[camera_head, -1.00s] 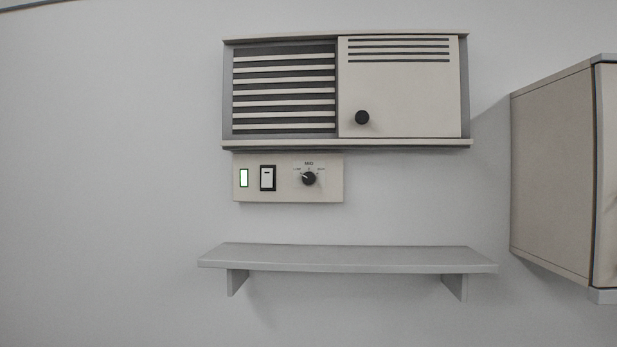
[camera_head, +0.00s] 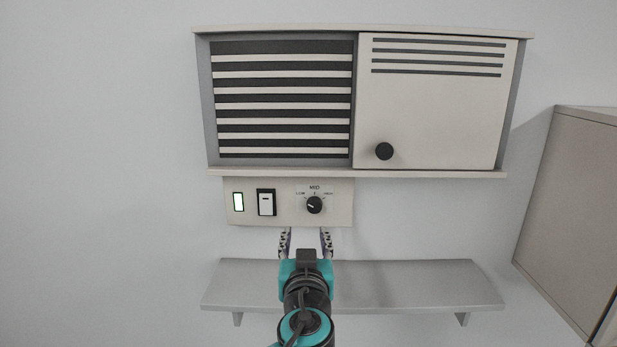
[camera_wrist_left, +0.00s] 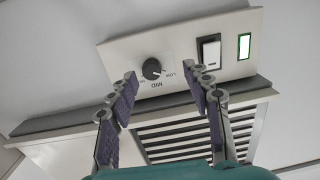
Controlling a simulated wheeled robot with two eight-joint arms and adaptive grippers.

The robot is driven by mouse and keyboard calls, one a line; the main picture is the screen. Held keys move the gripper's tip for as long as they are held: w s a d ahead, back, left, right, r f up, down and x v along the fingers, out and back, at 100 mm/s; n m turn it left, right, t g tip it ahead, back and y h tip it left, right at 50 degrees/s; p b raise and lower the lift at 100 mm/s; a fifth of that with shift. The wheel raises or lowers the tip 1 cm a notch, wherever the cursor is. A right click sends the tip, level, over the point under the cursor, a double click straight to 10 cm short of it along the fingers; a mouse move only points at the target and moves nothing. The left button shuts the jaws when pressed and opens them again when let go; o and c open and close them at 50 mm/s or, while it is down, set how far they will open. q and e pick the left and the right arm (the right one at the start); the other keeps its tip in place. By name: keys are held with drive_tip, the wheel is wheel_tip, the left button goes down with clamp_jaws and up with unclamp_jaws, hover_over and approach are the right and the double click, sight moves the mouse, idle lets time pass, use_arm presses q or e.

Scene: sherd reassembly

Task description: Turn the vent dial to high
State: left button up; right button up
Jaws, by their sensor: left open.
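The vent dial (camera_head: 314,205) is a round black knob on a beige control panel (camera_head: 288,218). Its white mark points to the left, toward LOW; MID is printed above it and the right-hand label is at its right. My left gripper (camera_head: 305,236) is open and empty, just below the panel in the head view, fingers pointing up at the dial. In the left wrist view, which is turned over, the dial (camera_wrist_left: 152,68) shows beyond and between the spread fingertips, with no contact visible. One finger hides part of the label there. My right gripper is not in view.
A white rocker switch (camera_head: 266,202) and a lit green-edged indicator (camera_head: 238,202) sit left of the dial. A vent unit (camera_head: 430,110) with a black knob (camera_head: 384,151) is above. A grey shelf (camera_head: 410,285) lies below, behind my arm. A cabinet (camera_head: 570,190) stands at right.

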sight(315, 206)
use_arm(q)
drive_tip(key=shift+h, duration=0.3)
drive_tip(key=w, duration=0.2)
drive_tip(key=w+d+r+p, duration=0.1)
drive_tip(key=w, duration=0.2)
drive_tip(key=w+r, duration=0.1)
drive_tip(key=w, duration=0.2)
drive_tip(key=shift+d+r+p, duration=0.15)
drive_tip(key=shift+d+p, duration=0.2)
drive_tip(key=shift+d, duration=0.05)
drive_tip(key=shift+s, duration=0.1)
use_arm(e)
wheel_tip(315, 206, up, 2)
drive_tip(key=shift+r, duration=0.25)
use_arm(q)
drive_tip(key=c, duration=1.1)
